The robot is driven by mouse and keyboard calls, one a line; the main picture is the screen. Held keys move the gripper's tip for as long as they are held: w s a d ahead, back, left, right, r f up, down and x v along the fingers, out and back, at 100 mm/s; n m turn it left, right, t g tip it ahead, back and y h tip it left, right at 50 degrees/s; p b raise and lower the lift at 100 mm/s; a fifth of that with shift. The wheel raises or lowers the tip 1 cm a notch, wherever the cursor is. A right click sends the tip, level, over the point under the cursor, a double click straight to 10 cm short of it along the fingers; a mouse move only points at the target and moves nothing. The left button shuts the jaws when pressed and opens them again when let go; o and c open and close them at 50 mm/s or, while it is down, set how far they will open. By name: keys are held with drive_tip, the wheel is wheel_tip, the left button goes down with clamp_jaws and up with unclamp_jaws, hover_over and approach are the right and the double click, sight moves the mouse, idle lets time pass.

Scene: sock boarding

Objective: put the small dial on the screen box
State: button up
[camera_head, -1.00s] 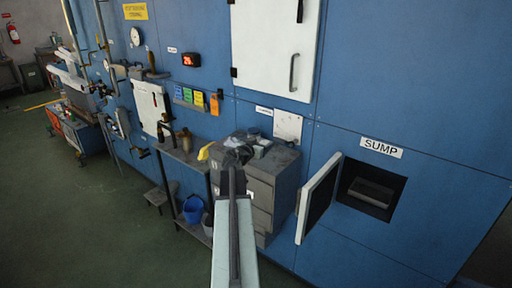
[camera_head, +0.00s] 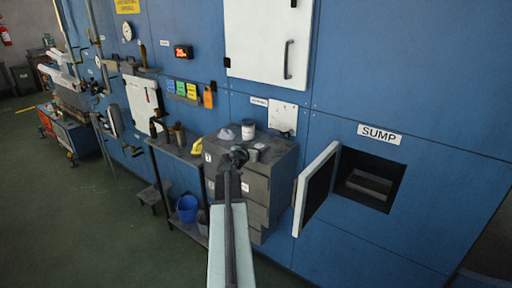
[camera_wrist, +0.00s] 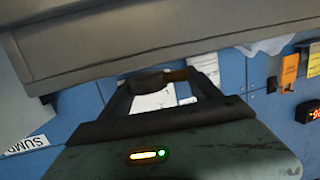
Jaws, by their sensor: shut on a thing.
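My gripper (camera_head: 236,156) is at the end of my arm, in front of the grey cabinet's top edge in the head view. In the wrist view my gripper (camera_wrist: 164,90) has its fingers shut on a dark rounded piece (camera_wrist: 150,82), which looks like the small dial. Its face is turned away and its details are hidden. A small box with lit red digits (camera_head: 183,51), the only screen I see, is on the blue wall, left of and above my gripper. It also shows at the right edge of the wrist view (camera_wrist: 310,115).
The grey cabinet (camera_head: 257,190) carries a white tub (camera_head: 248,131) and small items. An open hatch door (camera_head: 316,187) stands out to the right beside the sump opening (camera_head: 369,181). A narrow bench (camera_head: 177,146) and a blue bucket (camera_head: 187,208) are on the left.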

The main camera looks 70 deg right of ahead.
drive_tip(key=shift+f+b, duration=0.6)
drive_tip(key=shift+b, duration=0.05)
drive_tip(key=o, duration=1.5)
